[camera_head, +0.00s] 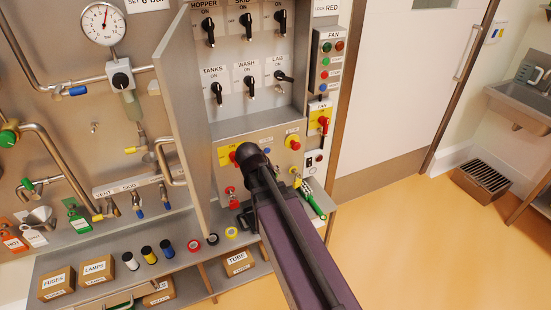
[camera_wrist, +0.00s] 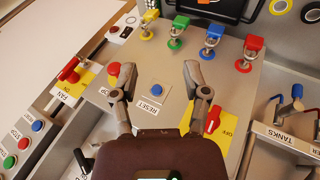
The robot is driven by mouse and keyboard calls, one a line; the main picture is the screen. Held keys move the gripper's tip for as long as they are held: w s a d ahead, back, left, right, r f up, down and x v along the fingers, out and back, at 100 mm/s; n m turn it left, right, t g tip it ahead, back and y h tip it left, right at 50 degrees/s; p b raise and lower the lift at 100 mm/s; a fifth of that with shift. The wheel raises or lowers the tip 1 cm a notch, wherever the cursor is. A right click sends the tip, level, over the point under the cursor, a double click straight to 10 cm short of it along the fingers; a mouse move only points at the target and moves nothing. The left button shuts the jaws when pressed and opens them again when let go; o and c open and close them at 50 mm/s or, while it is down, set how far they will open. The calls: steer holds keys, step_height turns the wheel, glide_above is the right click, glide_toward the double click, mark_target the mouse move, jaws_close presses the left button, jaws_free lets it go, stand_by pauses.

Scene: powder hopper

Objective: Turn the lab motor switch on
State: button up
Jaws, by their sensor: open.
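The lab motor switch (camera_head: 283,76) is a black rotary handle under a label reading LAB ON, bottom right in the cabinet. Its handle lies near level, while the neighbouring handles stand near upright. My gripper (camera_wrist: 160,68) is open and empty in the wrist view, its two fingers on either side of a blue RESET button (camera_wrist: 157,90). I cannot tell whether the fingers touch the panel. In the head view my arm's end hides the gripper, which is below the switch. In the wrist view a black handle (camera_wrist: 84,161) by an ON label is partly cut off; I cannot tell whether it is the lab switch.
The open cabinet door (camera_head: 185,110) stands out left of the switches. The wash switch (camera_head: 250,86) is just left of the lab switch. A red fan switch (camera_head: 323,122) and a red stop button (camera_head: 293,142) sit nearby.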

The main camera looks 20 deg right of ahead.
steer(key=s+a+f+g+y, duration=0.3)
steer(key=s+a+y, duration=0.2)
steer(key=s+a, duration=0.5)
steer(key=shift+s+m+y, duration=0.3)
steer(key=shift+s+y, duration=0.1)
steer(key=shift+s, duration=0.1)
